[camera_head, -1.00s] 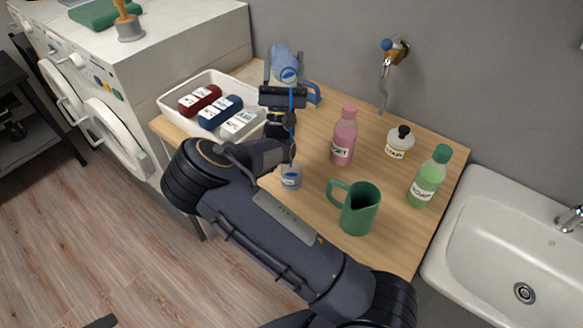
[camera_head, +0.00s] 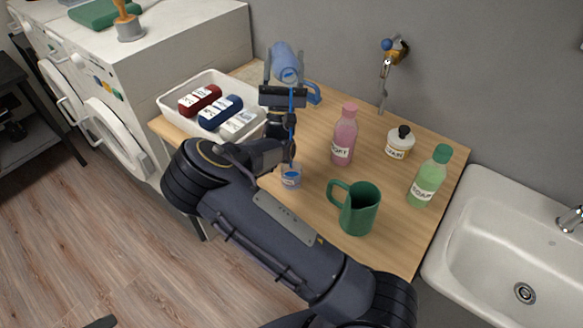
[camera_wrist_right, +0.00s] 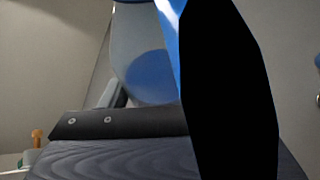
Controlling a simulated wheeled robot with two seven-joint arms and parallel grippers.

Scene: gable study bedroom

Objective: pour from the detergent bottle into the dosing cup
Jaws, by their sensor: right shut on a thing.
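My right gripper (camera_head: 284,78) is shut on the blue detergent bottle (camera_head: 284,56), which it holds tipped, mouth toward the camera, above the table. A thin blue stream (camera_head: 291,102) runs down from the bottle in front of my gripper and wrist. It drops toward the small clear dosing cup (camera_head: 290,181), which stands upright on the table and has blue liquid in it. My forearm hides part of the table around the cup. In the right wrist view the bottle (camera_wrist_right: 140,45) shows close up, with blue liquid inside, partly covered by a black shape. My left gripper is out of view.
On the wooden table (camera_head: 310,215) stand a green jug (camera_head: 361,212), a pink bottle (camera_head: 344,138), a small white bottle (camera_head: 399,146) and a green bottle (camera_head: 427,180). A white tray (camera_head: 168,103) holds labelled rolls. A blue handled thing (camera_head: 313,94) is partly hidden behind my gripper.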

